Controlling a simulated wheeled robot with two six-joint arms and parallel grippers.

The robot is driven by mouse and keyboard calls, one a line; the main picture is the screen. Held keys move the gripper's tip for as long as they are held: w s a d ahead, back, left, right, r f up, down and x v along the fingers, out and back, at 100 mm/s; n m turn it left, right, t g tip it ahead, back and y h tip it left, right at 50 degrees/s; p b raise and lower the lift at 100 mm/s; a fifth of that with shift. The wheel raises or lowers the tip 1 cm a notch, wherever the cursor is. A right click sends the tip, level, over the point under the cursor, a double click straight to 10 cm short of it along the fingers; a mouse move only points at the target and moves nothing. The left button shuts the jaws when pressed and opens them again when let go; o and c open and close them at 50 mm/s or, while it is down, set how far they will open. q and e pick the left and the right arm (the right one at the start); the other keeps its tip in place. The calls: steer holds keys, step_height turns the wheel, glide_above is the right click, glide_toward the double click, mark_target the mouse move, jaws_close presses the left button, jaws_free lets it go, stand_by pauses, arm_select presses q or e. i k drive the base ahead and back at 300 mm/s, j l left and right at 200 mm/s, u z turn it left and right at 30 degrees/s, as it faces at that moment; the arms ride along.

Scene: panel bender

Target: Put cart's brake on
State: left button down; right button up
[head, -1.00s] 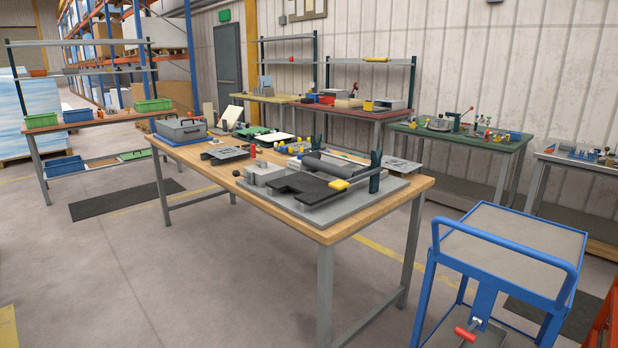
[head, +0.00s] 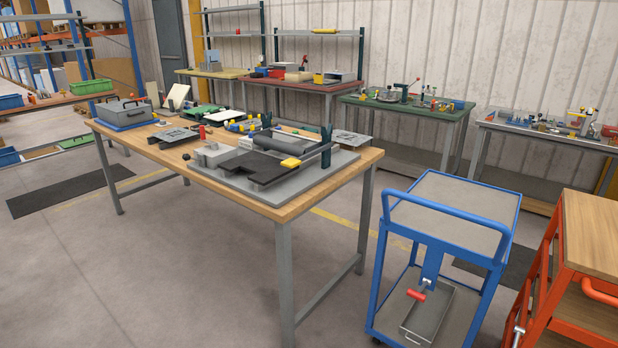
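A blue cart (head: 448,228) with a grey top and a curved blue push handle stands right of the wooden workbench. A lever with a red grip (head: 416,295) is mounted on a blue plate (head: 432,263) below the cart's top, at the handle end. The lever's grip points down and toward me. An orange cart (head: 572,268) with a wooden top is partly in view at the right edge. A metal lever (head: 517,335) shows low on its near side, cut by the frame. Neither of my grippers is in view.
The wooden workbench (head: 320,190) holds a panel bender (head: 285,165) and parts. A grey tray (head: 428,312) sits on the blue cart's lower shelf. A green bench (head: 405,108) and a grey bench (head: 540,132) line the wall. The floor at the left front is clear.

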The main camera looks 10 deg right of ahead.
mark_target(417, 295)
steer(key=z, duration=1.2)
